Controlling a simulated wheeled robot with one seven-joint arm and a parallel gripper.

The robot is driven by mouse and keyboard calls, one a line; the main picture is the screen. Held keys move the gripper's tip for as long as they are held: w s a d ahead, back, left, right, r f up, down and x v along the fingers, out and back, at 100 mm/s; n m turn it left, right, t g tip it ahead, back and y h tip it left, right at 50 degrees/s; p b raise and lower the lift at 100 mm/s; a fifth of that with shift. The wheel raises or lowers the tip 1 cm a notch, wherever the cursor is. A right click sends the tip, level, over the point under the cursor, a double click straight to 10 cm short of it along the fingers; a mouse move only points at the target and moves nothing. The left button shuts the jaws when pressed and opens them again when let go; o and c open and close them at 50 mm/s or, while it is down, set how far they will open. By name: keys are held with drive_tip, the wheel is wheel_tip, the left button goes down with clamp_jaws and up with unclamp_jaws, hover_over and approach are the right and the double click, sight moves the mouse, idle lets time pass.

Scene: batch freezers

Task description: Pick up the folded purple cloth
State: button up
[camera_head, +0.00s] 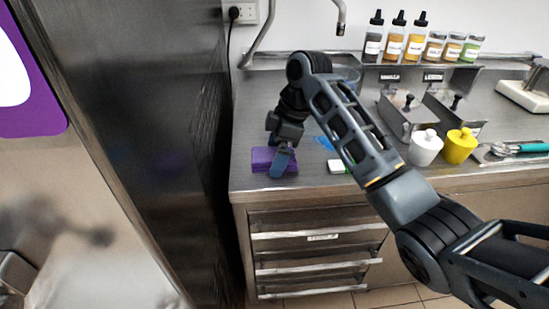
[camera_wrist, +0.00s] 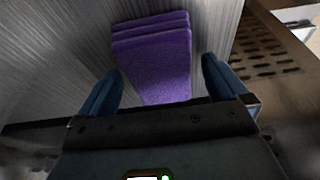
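The folded purple cloth (camera_head: 262,157) lies on the steel counter near its front left end in the head view. In the wrist view the cloth (camera_wrist: 154,62) shows its stacked folds and lies between the two blue fingers. My gripper (camera_head: 282,162) is over the cloth, pointing down, and hides part of it in the head view. In the wrist view my gripper (camera_wrist: 160,82) is open, with a gap between each finger and the cloth's sides. I cannot tell exactly how high the fingertips are above the counter.
A white and green block (camera_head: 337,166) and a blue item (camera_head: 325,143) lie right of the cloth. A white pot (camera_head: 425,147) and a yellow pot (camera_head: 460,146) stand farther right. A tall dark steel cabinet (camera_head: 170,120) borders the counter's left. Drawers (camera_head: 315,237) are below the front edge.

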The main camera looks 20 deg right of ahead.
sight(270, 154)
drive_tip(key=c, duration=1.1)
drive_tip(key=shift+r, duration=0.1)
wheel_tip(270, 154, up, 4)
drive_tip(key=shift+r+b, duration=0.1)
drive_tip(key=shift+b, duration=0.25)
drive_tip(key=s+d+r+p, duration=0.1)
drive_tip(key=d+r, duration=0.1)
drive_tip(key=d, duration=0.1)
drive_tip(key=s+d+r+p, duration=0.1)
drive_tip(key=s+d+r, duration=0.1)
drive_tip(key=d, duration=0.2)
drive_tip(key=s+d+r+p, duration=0.1)
drive_tip(key=s+d+r, duration=0.1)
drive_tip(key=d, duration=0.1)
drive_tip(key=shift+s+d+r, duration=0.1)
drive_tip(key=shift+d+r, duration=0.15)
drive_tip(key=shift+r, duration=0.1)
drive_tip(key=o, duration=0.5)
drive_tip(key=c, duration=0.4)
